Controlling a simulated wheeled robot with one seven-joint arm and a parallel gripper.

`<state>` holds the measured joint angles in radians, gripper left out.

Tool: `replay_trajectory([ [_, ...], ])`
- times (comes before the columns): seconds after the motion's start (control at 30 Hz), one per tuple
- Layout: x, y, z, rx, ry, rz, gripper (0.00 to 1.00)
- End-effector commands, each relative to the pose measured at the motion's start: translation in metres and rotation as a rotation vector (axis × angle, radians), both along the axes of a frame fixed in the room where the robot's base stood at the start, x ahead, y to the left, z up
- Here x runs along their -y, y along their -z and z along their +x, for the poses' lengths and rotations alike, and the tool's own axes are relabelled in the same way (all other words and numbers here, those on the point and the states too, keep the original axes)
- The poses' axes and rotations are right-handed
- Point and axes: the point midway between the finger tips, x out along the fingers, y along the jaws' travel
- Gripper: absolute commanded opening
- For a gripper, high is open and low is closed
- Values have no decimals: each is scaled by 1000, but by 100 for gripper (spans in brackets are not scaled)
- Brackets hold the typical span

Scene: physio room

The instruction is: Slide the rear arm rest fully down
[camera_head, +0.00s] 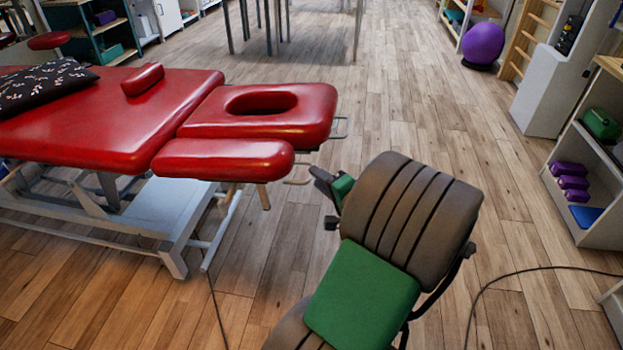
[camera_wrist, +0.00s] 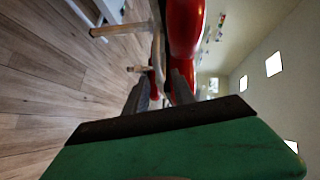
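The red treatment table (camera_head: 110,125) has a head section (camera_head: 300,120) with an oval face hole. A red padded arm rest (camera_head: 222,160) runs along its near side, roughly level with the head section, with wooden pegs below. A smaller red pad (camera_head: 142,79) sits at the far edge; I cannot tell whether it is the rear arm rest. My gripper (camera_head: 322,200) is open and empty, just right of the head end and apart from it. In the wrist view, red padding (camera_wrist: 185,25) and a wooden peg (camera_wrist: 140,69) show beyond my open fingers (camera_wrist: 158,88).
A dark patterned pillow (camera_head: 45,85) lies on the table. A purple ball (camera_head: 483,44) and shelves (camera_head: 590,160) stand at right. Cables cross the wooden floor. The floor between the table and the right shelves is mostly clear around my arm.

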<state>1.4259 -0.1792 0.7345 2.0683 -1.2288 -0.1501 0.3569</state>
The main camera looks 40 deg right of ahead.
Motion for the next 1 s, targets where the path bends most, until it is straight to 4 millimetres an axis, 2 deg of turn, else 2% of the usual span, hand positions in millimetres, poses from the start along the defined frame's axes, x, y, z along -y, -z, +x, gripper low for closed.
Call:
replay_trajectory([
  [0.1,2,8,24,-1,-7,-2,31],
  [0.2,4,10,36,-1,-5,-2,31],
  [0.53,6,10,43,-2,-2,-1,30],
  [0.9,6,10,42,-2,-2,-1,0],
  [1.0,6,9,42,-2,-2,-1,0],
])
